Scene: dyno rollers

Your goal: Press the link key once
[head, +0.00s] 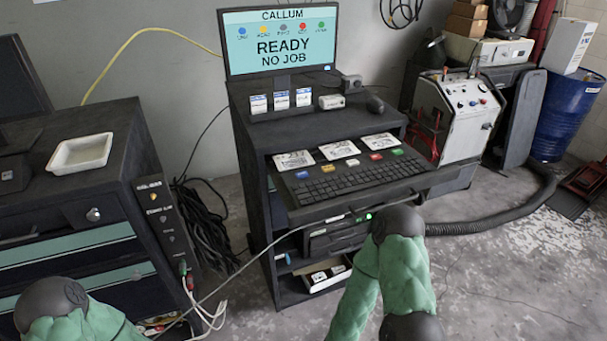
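A dark keyboard (350,180) lies on the pulled-out shelf of the console. Along its back edge is a row of coloured keys: blue (302,174), yellow (328,168), grey (352,162), red (376,156) and green (397,151). No key lettering is readable, so I cannot tell from the keys which is the link key. My green-covered arms show at the bottom left and in front of the console's right side. Neither gripper is visible.
Printed cards (338,149) lie behind the coloured keys. A dark cabinet with a white tray (82,152) stands at left. A grey machine (462,110) and a blue drum (567,115) stand at right. A cable (270,240) crosses in front of the console.

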